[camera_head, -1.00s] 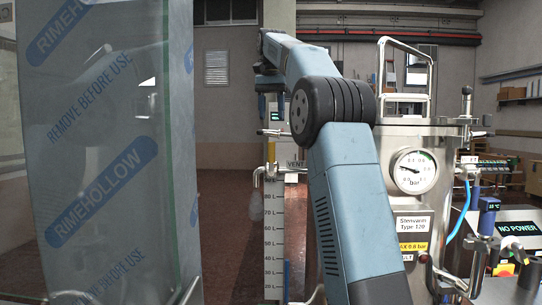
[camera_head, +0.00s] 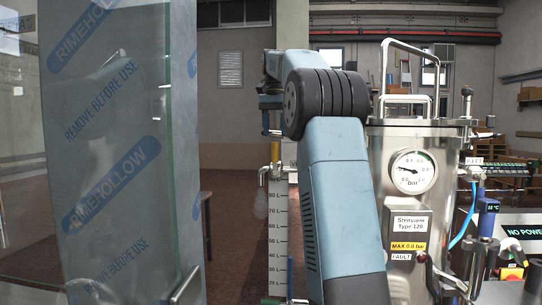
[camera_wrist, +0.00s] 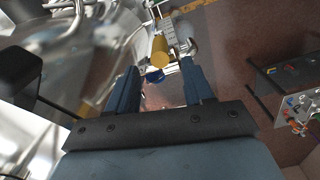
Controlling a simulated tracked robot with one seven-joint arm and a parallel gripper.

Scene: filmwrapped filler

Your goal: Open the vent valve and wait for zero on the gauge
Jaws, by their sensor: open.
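The round white gauge (camera_head: 413,171) marked bar is on the front of the steel vessel (camera_head: 388,140). Its needle points left and slightly up; the exact reading is too small to tell. The VENT sign (camera_head: 291,160) is mostly hidden behind my arm, and the vent valve cannot be made out in the head view. In the wrist view my gripper (camera_wrist: 160,68) is open with nothing held. A yellow cylinder (camera_wrist: 160,51) and a dark blue round part (camera_wrist: 155,76) show between and beyond its fingers, apparently untouched. I cannot tell whether either belongs to the valve.
A film-wrapped panel (camera_head: 110,150) stands tall on the left. A scaled level column (camera_head: 279,240) stands left of my arm. Right of the vessel are a blue hose (camera_head: 463,220), pipework and a display (camera_head: 520,232) with partly cropped text. Open floor lies between panel and column.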

